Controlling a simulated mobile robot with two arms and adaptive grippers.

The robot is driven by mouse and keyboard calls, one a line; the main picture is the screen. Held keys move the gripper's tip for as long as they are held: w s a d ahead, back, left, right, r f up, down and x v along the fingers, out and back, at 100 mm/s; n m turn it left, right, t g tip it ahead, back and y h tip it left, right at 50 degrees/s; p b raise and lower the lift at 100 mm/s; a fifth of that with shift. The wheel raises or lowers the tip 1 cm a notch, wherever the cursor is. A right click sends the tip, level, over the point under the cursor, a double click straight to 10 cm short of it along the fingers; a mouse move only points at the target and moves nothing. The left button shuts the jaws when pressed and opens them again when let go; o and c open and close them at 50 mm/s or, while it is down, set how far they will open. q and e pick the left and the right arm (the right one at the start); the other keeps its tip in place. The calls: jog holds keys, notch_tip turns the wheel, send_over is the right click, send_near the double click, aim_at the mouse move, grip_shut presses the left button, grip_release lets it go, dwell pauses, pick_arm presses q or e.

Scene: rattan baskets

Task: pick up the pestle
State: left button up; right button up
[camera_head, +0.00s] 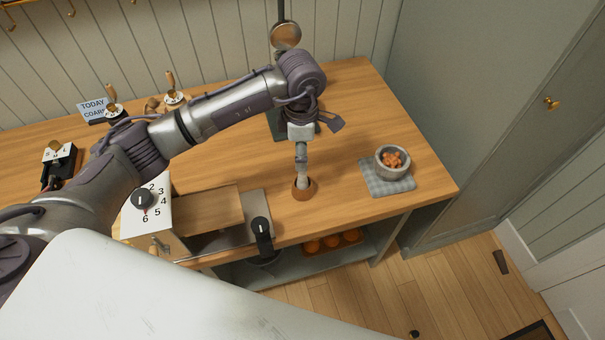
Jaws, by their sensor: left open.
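My left gripper (301,155) reaches down from the wrist over the middle of the wooden counter. It is open. What appears to be the pestle (302,180) is a pale, roughly upright piece directly below it, with its lower end at a round brown holder (305,195). The gripper and the pale piece line up in this view, so I cannot tell where the fingers end or whether they touch it. A grey stone bowl (380,170) with orange-brown pieces stands on a checked cloth (372,187) to the right. My right gripper is not in view.
A wooden box with a numbered dial (146,202) and a black-handled tool (262,236) are left of the holder. Orange round items (330,241) sit on the shelf below. Small dial devices (174,100) stand at the back left.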

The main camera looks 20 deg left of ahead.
aim_at(302, 176)
pick_arm(q)
jog(key=f+p, duration=0.1)
jog(key=f, duration=0.1)
jog(key=f+p, duration=0.1)
jog(key=f, duration=0.2)
jog(key=shift+s+d, duration=0.1)
jog(key=shift+d, duration=0.1)
jog(key=shift+f, duration=0.2)
grip_shut()
